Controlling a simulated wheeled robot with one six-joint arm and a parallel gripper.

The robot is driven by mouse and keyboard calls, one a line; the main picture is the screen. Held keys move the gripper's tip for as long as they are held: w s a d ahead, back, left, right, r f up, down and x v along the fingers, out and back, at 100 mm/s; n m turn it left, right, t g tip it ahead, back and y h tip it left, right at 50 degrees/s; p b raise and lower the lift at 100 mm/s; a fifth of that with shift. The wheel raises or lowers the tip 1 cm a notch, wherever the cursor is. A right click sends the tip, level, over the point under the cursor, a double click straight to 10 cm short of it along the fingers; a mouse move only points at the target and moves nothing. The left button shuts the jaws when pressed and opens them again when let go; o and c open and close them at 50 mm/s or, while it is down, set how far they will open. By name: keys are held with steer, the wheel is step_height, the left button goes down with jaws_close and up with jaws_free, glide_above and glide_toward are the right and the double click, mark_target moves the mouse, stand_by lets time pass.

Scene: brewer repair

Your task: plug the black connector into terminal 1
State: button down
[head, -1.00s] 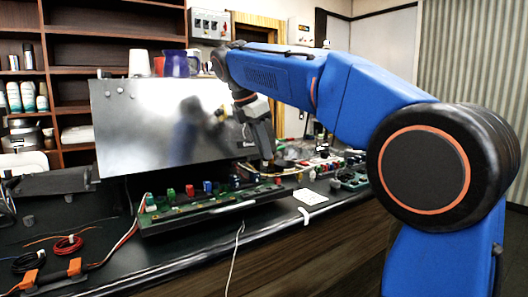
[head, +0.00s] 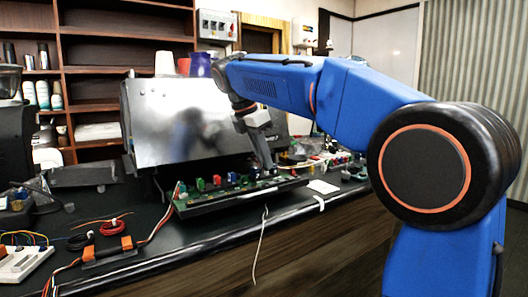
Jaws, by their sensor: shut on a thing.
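A long circuit board (head: 190,211) with green, red and blue terminal blocks lies along the bench's front edge. A green block (head: 201,184), a red block (head: 216,180) and a blue block (head: 232,177) stand along it. My gripper (head: 270,165) points down over the board's right part, right of the blue block. It is shut on a small dark piece at its fingertips, which I take for the black connector (head: 272,173). The piece is too small to tell whether it touches a terminal. Terminal numbers cannot be read.
A shiny metal panel (head: 170,120) stands upright behind the board. Red and black wire coils (head: 112,227) and an orange-ended dark block (head: 107,250) lie left. A white breadboard (head: 22,264) is at far left. A white cable (head: 261,240) hangs over the front edge.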

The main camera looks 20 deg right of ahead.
mark_target(264, 169)
steer(key=shift+f, duration=1.1)
steer(key=shift+f, duration=0.8)
stand_by(1.6)
steer(key=c, duration=1.7)
jaws_free()
steer(key=shift+r, duration=0.15)
steer(key=v, duration=1.7)
